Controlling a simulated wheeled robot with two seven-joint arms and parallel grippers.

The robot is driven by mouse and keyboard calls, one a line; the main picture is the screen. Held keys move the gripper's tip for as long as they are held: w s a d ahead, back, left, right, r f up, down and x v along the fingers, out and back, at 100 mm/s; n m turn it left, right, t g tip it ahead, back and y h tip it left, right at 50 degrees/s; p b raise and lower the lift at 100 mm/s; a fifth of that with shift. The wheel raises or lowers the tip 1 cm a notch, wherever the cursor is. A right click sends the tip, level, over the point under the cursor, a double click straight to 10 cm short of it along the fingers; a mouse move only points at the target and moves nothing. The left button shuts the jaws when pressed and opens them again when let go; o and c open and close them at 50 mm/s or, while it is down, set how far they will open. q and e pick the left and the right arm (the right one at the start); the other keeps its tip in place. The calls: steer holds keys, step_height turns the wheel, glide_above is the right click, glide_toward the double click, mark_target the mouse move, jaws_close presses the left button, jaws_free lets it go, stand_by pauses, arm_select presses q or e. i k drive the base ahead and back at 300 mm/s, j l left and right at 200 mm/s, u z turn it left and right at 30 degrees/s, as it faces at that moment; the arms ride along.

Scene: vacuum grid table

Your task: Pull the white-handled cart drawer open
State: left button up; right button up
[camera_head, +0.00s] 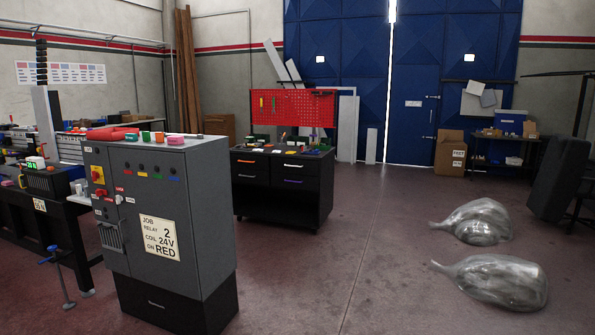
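A black tool cart (283,205) with a red pegboard (292,107) stands in the middle distance, beyond the grey cabinet. Its front has several drawers in two columns. The upper right drawer has a white handle (293,166) and looks closed. The upper left drawer has an orange handle (246,161), and the lower right one has a purple-blue handle (293,181). All the drawers look flush with the cart front. Neither of my grippers is in view.
A grey control cabinet (200,215) with a "JOB 2" sign stands close at left. A workbench (85,215) is left of it. Two clear plastic-like bags (478,222), (500,282) lie on the floor at right. The floor (345,230) between cart and bags is clear.

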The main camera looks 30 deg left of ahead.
mark_target(301, 162)
steer(key=i+j+u, duration=0.15)
steer(key=i, duration=0.2)
steer(key=i+j+u, duration=0.15)
steer(key=i, duration=0.15)
steer(key=i+u, duration=0.35)
steer(key=i, duration=3.4)
